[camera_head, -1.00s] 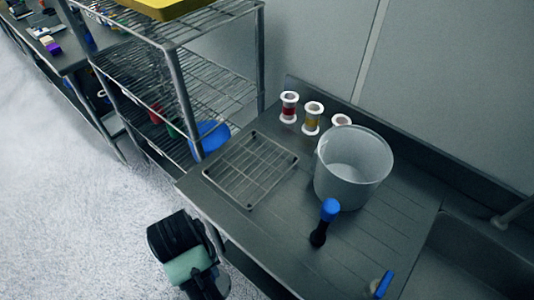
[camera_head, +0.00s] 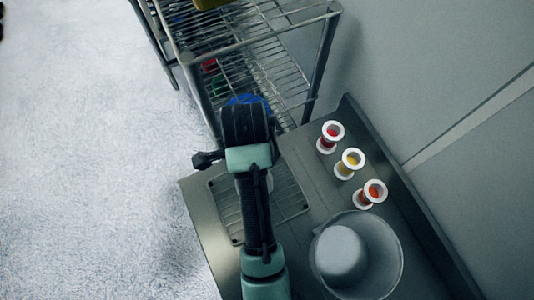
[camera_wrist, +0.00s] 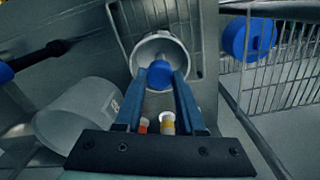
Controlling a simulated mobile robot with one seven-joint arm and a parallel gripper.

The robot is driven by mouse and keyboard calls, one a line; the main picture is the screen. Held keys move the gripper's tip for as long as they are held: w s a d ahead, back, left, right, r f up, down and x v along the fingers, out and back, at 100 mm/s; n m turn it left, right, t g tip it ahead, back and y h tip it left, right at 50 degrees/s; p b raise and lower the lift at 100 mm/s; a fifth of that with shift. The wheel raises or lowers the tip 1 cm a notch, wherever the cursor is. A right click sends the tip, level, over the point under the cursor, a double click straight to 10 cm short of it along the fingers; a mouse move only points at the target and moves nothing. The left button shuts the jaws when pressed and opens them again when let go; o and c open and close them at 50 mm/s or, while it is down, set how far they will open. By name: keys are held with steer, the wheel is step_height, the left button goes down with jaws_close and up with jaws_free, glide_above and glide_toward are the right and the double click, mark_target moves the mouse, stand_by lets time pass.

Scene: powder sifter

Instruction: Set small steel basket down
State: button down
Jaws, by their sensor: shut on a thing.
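The small steel basket, a pale round cup (camera_wrist: 180,52), shows in the wrist view just beyond my fingertips, with a blue knob (camera_wrist: 160,74) at its near side. My gripper (camera_wrist: 158,82) has its blue fingers shut on that knob. The basket appears over or at the wire grid rack (camera_wrist: 168,14) on the counter; I cannot tell whether it touches it. In the head view my arm hides most of the basket, above the rack (camera_head: 290,196).
A large pale bucket (camera_head: 385,258) stands beside the rack, also at left in the wrist view (camera_wrist: 85,108). Several spools (camera_head: 349,164) line the back of the counter (camera_head: 325,205). A wire shelf unit (camera_head: 285,50) holding a blue object (camera_wrist: 250,38) adjoins the counter's end.

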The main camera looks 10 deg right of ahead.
steer(key=shift+w+d+f+m, duration=0.3)
steer(key=shift+w+f+m, duration=0.1)
steer(key=shift+m, duration=0.1)
steer(key=f, duration=0.3)
steer(key=shift+s+a+f+p, duration=0.2)
steer(key=shift+s+f+p, duration=0.1)
steer(key=shift+s, duration=0.05)
steer(key=shift+w+f+p, duration=0.15)
steer(key=shift+f+p, duration=0.2)
steer(key=shift+f, duration=2.15)
steer(key=shift+d+f, duration=0.1)
steer(key=c, duration=0.5)
jaws_free()
step_height(320, 180, up, 11)
steer(key=shift+r, duration=0.1)
steer(key=shift+r+p, duration=0.4)
steer(key=shift+r, duration=0.15)
